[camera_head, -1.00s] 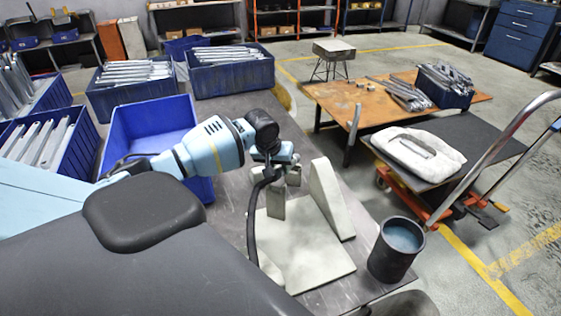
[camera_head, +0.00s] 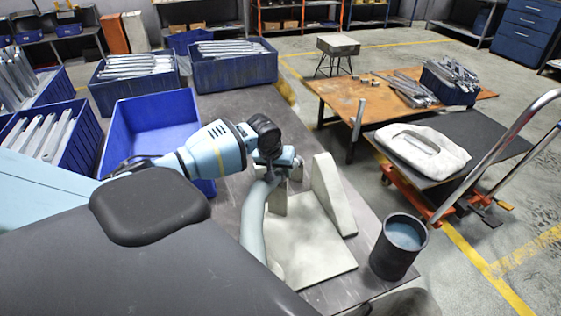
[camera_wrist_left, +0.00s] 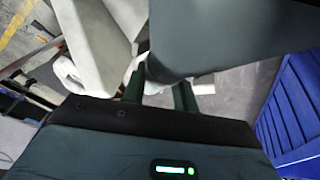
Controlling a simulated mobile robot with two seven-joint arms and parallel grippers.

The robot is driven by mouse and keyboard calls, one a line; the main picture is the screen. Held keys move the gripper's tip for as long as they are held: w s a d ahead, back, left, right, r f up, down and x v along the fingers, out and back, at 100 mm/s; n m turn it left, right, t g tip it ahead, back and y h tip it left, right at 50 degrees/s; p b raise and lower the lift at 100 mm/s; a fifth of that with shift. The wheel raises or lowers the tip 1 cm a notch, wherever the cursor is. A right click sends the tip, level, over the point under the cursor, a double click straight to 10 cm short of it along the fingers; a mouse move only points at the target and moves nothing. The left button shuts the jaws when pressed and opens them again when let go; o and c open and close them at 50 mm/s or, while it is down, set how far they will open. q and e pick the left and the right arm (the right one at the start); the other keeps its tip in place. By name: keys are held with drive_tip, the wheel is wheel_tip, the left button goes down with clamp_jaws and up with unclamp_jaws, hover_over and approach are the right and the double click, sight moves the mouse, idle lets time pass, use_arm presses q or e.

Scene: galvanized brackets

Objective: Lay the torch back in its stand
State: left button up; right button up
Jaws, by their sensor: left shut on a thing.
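The torch (camera_head: 254,222) is a long, curved grey-blue piece hanging from my left gripper (camera_head: 272,173). Its lower end runs down past the stand's left edge, toward my dark body in the foreground. In the left wrist view the torch (camera_wrist_left: 225,35) is large and dark, crossing between the two dark fingers (camera_wrist_left: 160,90). The stand (camera_head: 312,258) is a pale grey base plate with a tall sloped side wall on its right and short posts at its back. My left gripper is over the back posts, partly hiding them. Whether the torch touches the stand is unclear. My right gripper is out of view.
A dark cup (camera_head: 394,252) with blue inside stands right of the stand, near the table edge. An empty blue bin (camera_head: 150,130) is left of the gripper. Bins of metal brackets (camera_head: 230,65) stand behind. Grey tabletop (camera_head: 240,105) is clear behind the gripper.

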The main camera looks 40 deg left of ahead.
use_arm(q)
drive_tip(key=shift+f, duration=0.2)
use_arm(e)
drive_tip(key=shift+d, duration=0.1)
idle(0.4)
use_arm(q)
drive_tip(key=o, duration=1)
drive_tip(key=shift+o, duration=0.2)
drive_tip(key=shift+f, duration=0.1)
drive_tip(key=p+v, duration=0.1)
drive_tip(key=v, duration=0.5)
drive_tip(key=shift+s+r, duration=0.1)
drive_tip(key=shift+r, duration=0.25)
drive_tip(key=shift+s+r, duration=0.2)
drive_tip(key=shift+r, duration=0.3)
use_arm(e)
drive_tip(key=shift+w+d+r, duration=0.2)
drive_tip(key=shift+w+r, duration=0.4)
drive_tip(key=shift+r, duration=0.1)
use_arm(q)
drive_tip(key=shift+d, duration=0.1)
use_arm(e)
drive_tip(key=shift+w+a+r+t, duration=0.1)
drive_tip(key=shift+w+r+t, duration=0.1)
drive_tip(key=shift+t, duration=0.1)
